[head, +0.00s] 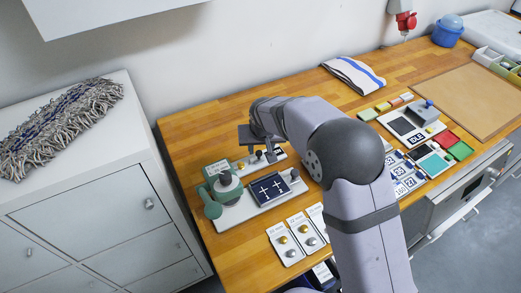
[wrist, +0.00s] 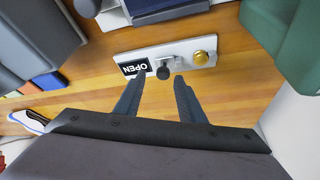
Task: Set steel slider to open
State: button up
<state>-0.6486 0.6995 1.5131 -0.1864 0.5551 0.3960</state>
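In the wrist view a pale slider plate (wrist: 183,53) lies on the wooden table, with a black-and-white OPEN label (wrist: 135,67), upside down, at its left end. A brass knob (wrist: 203,57) is at its right end. A grey slider with a dark round knob (wrist: 163,73) stands between them, just right of the label. My gripper (wrist: 159,80) is open, its fingertips on either side of the dark knob; contact cannot be told. In the head view my gripper (head: 257,148) is low over the plate, which my arm partly hides.
A green and pale device (head: 228,186) and a dark panel with cross marks (head: 270,188) stand close in front. Small cards with round knobs (head: 285,245) lie nearer the front edge. A folded striped cloth (head: 353,74) lies behind; numbered tiles (head: 400,172) lie to the right.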

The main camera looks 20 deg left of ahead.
jog(key=shift+b+v, duration=0.9)
jog(key=shift+v, duration=1.95)
jog(key=s+d+f+m+g+h, duration=0.15)
jog(key=s+d, duration=0.45)
jog(key=d, duration=0.7)
jog(key=s+d+f+m+g, duration=0.15)
jog(key=s+d, duration=0.45)
jog(key=d, duration=0.7)
jog(key=s+d+f, duration=0.1)
jog(key=s+d, duration=0.2)
jog(key=s, duration=0.2)
jog(key=s+d+f+m+g, duration=0.1)
jog(key=s+d, duration=0.2)
jog(key=s, duration=0.3)
jog(key=shift+s, duration=0.2)
